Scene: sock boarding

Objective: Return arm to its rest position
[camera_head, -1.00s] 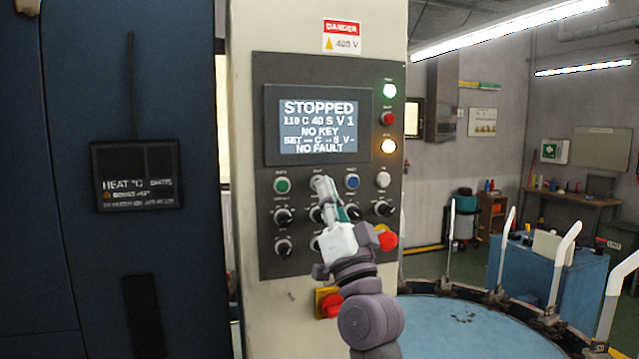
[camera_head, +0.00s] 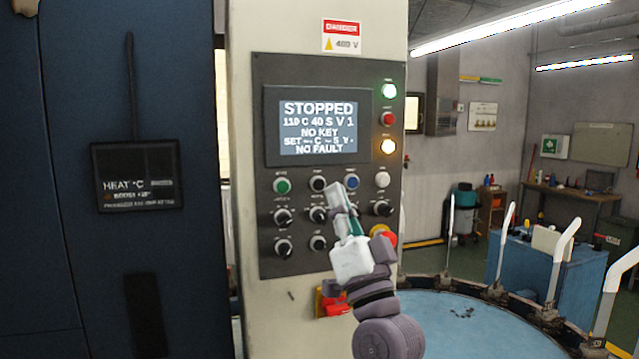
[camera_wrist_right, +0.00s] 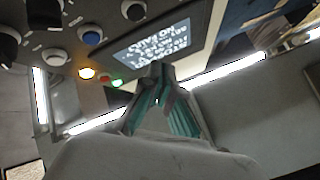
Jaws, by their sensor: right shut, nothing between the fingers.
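My right gripper (camera_head: 336,194) is shut and empty in front of the control panel (camera_head: 262,150), over the lower right part of its knobs and buttons. In the right wrist view the fingertips (camera_wrist_right: 157,72) meet below the lit screen (camera_wrist_right: 150,45). I cannot tell the exact gap between the fingers and the panel. The screen (camera_head: 318,122) in the head view reads STOPPED, NO KEY and NO FAULT. My left gripper is not in view.
A red emergency button (camera_head: 386,236) is beside my right gripper. A red and yellow switch (camera_head: 330,301) sits lower, partly behind my arm. A round blue table (camera_head: 470,325) with white upright forms (camera_head: 563,262) stands at the right. A dark blue cabinet (camera_head: 60,270) fills the left.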

